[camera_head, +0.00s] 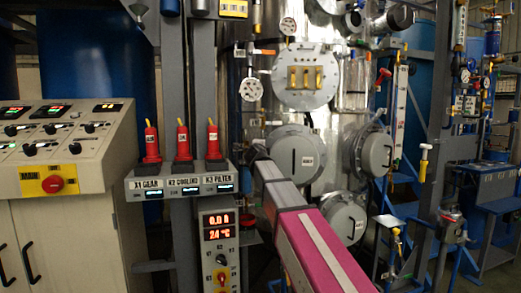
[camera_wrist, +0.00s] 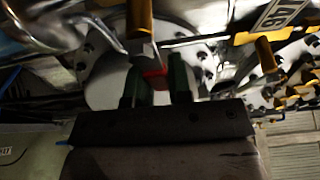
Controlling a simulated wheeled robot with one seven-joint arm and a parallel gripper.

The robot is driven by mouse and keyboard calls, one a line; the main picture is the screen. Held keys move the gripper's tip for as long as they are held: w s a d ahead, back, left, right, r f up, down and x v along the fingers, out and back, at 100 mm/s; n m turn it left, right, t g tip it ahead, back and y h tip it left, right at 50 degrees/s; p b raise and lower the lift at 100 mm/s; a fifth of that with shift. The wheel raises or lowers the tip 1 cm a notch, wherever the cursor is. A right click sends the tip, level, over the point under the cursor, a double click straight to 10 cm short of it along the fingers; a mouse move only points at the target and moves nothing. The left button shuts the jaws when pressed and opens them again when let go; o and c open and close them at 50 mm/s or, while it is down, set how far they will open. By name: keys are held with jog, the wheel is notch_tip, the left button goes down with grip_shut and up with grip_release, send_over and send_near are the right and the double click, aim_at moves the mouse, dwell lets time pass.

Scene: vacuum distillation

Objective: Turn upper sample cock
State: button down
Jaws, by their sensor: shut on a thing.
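In the wrist view my gripper (camera_wrist: 156,78) has two dark green fingers closed around a small red piece (camera_wrist: 154,76), which looks like the handle of the sample cock. A yellow-brown cylindrical part (camera_wrist: 139,18) lies just beyond the fingers. A pale round flange with bolts is behind them. In the head view my pink and grey arm reaches toward the steel vessel (camera_head: 330,150), ending left of its lower round covers. The fingers and the cock cannot be made out clearly there.
A grey post with three red switches (camera_head: 183,143) stands left of the arm. A control desk (camera_head: 62,140) is at the far left. Valves and pipes crowd the right side.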

jog(key=shift+f, duration=0.15)
jog(key=c, duration=1)
grip_release()
jog(key=shift+c, duration=0.2)
jog(key=s+a, duration=0.1)
jog(key=s, duration=0.9)
jog(key=shift+s, duration=0.4)
